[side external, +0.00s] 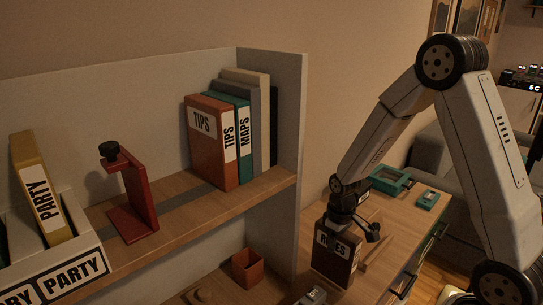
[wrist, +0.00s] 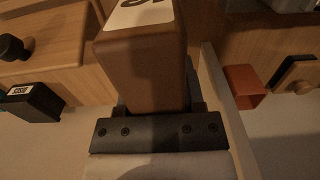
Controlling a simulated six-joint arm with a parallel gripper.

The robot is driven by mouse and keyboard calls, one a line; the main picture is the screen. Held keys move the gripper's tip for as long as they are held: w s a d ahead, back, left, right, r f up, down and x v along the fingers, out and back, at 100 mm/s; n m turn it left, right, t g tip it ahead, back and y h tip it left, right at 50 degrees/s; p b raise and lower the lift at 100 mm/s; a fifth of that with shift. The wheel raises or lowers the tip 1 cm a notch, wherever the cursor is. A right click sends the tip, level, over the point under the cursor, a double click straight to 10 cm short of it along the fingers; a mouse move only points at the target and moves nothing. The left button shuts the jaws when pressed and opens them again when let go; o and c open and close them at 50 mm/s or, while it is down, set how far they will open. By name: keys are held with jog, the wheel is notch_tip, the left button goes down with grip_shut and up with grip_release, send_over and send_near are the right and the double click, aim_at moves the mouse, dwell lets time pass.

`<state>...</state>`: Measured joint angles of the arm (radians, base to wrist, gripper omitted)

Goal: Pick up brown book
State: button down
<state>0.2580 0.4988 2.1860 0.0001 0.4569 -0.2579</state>
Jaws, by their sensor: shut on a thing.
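The brown book (side external: 333,262) hangs upright below my gripper (side external: 351,223) in the side view, over or beside the wooden desk. I cannot tell whether its lower edge touches the desk. Its white label is partly covered by the gripper. In the wrist view the brown book (wrist: 142,72) fills the upper middle, with part of its white label at the top. My gripper (wrist: 160,112) is shut on it there.
To the left is a shelf unit (side external: 272,180) with orange, teal and grey books (side external: 212,150), a red stand (side external: 133,200) and a box marked PARTY (side external: 72,277). An orange cup (side external: 247,268) stands on the lower shelf. A teal tray (side external: 390,178) lies on the desk (side external: 385,245).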

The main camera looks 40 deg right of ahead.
jog(key=shift+r, duration=4)
jog(key=shift+d, duration=0.1)
